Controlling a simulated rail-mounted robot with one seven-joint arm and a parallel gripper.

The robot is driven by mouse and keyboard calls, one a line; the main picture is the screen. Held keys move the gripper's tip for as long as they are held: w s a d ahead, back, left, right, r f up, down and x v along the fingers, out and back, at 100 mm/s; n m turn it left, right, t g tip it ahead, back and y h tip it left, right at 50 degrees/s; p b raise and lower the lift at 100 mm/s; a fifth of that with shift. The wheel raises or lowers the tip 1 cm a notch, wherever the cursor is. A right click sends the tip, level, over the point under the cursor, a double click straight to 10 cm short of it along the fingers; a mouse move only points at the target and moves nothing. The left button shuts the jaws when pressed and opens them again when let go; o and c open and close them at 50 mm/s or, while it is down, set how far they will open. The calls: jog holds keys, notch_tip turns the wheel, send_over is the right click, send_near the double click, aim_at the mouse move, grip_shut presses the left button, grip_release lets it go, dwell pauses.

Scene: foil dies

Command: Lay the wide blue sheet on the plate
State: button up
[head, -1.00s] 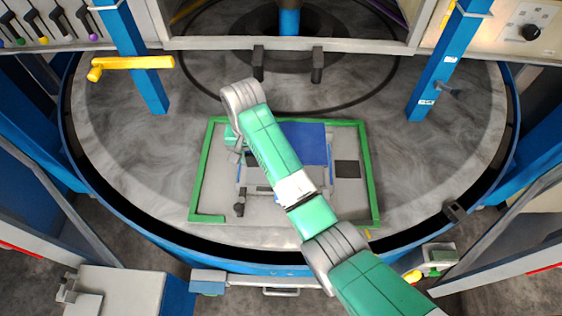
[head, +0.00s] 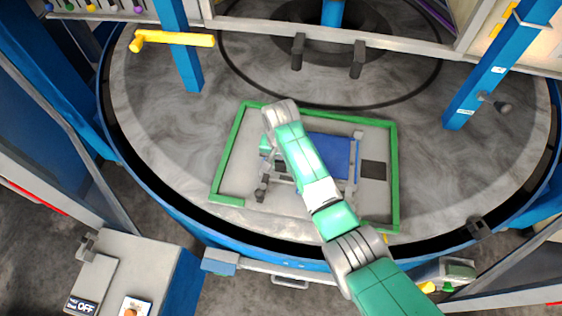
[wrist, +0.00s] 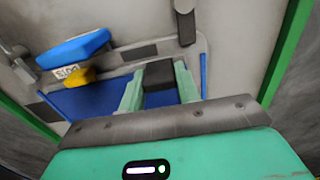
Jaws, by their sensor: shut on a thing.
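The wide blue sheet (head: 333,156) shows right of my forearm in the head view, over the plate (head: 232,183), a grey area edged in green. My arm hides its left part. In the wrist view the sheet (wrist: 95,101) shows around and beyond my fingers, within a grey frame (wrist: 135,66). My gripper (wrist: 158,84) is shut on a dark grey block (wrist: 159,76) over the sheet. I cannot tell how the block joins the sheet or frame, nor whether the sheet touches the plate.
A blue block (wrist: 73,47) with a yellow piece (wrist: 79,76) shows at left in the wrist view. A black square (head: 373,170) lies right of the sheet. Two dark posts (head: 297,51) stand beyond the green edge. Blue columns (head: 183,58) flank the round table.

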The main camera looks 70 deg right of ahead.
jog(key=o, duration=1.1)
notch_tip(320, 180, up, 12)
jog(key=shift+r, duration=0.1)
